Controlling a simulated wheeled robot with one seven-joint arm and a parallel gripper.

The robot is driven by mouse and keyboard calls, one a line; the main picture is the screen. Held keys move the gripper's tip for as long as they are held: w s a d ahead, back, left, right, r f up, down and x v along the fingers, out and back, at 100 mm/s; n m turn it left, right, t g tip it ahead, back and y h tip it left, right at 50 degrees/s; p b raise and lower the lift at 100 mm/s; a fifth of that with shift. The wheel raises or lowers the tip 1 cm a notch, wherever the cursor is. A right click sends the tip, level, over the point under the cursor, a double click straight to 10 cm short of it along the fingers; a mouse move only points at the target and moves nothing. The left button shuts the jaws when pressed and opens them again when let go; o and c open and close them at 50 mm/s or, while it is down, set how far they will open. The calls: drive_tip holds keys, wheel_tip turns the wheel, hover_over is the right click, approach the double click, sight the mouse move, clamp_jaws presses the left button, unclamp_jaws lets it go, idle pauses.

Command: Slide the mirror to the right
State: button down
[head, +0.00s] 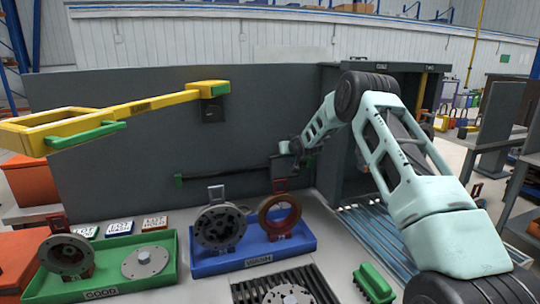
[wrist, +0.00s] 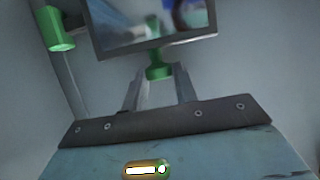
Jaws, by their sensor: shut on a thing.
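The mirror (wrist: 155,25), a dark-framed reflecting panel, fills the top of the wrist view, its upper part cut off. A green knob (wrist: 158,71) sits just below its frame. My gripper (wrist: 158,82) is shut on this knob, with one grey finger on each side. In the head view my gripper (head: 281,164) is at the grey wall, near the right end of a dark rail (head: 228,171). The rail has a green left end (head: 178,181). I cannot make out the mirror clearly there.
A green tray (head: 108,290) and a blue tray (head: 255,260) with ring-shaped metal parts stand below the rail. A yellow arm (head: 140,107) with green ends juts from the wall at upper left. A dark cabinet opening and rollers (head: 375,240) lie right.

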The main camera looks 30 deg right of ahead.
drive_tip(key=shift+s+d, duration=0.3)
drive_tip(key=shift+d, duration=0.65)
drive_tip(key=shift+s+d, duration=0.3)
drive_tip(key=shift+d, duration=0.65)
drive_tip(key=c, duration=1.1)
unclamp_jaws()
drive_tip(key=shift+d, duration=0.15)
drive_tip(key=b+v, duration=0.3)
drive_tip(key=v, duration=1.4)
drive_tip(key=shift+s, duration=0.15)
drive_tip(key=shift+r, duration=0.15)
